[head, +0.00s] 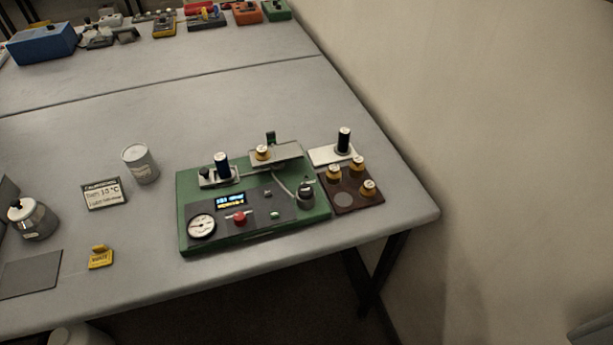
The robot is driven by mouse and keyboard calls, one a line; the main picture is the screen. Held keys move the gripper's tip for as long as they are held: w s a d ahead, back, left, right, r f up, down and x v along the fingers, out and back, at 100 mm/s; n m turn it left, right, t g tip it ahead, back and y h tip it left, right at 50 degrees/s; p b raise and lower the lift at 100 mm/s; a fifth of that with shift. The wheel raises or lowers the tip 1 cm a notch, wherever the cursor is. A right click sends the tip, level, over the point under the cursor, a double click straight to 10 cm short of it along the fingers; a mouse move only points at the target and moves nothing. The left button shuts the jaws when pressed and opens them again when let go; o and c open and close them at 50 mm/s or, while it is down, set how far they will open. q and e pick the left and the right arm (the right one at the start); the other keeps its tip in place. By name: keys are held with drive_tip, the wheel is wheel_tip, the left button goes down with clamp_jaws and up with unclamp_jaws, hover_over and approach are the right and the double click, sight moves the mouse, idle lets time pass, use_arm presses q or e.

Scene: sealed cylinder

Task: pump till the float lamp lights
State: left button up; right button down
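A green apparatus (254,240) stands near the table's right front corner. Its dark panel carries a round dial gauge (202,226), a small lit display (231,199) with text too small to read, a red knob or button (239,217) and a small green spot (274,215). Neither gripper is in view.
Right of the apparatus, a brown tray (341,196) holds brass weights and a pale plate (325,155) bears a black cylinder (344,140). Left are a can (140,163), a sign (104,194), a yellow tag (100,258) and a lidded pot (33,220). A wall is at right.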

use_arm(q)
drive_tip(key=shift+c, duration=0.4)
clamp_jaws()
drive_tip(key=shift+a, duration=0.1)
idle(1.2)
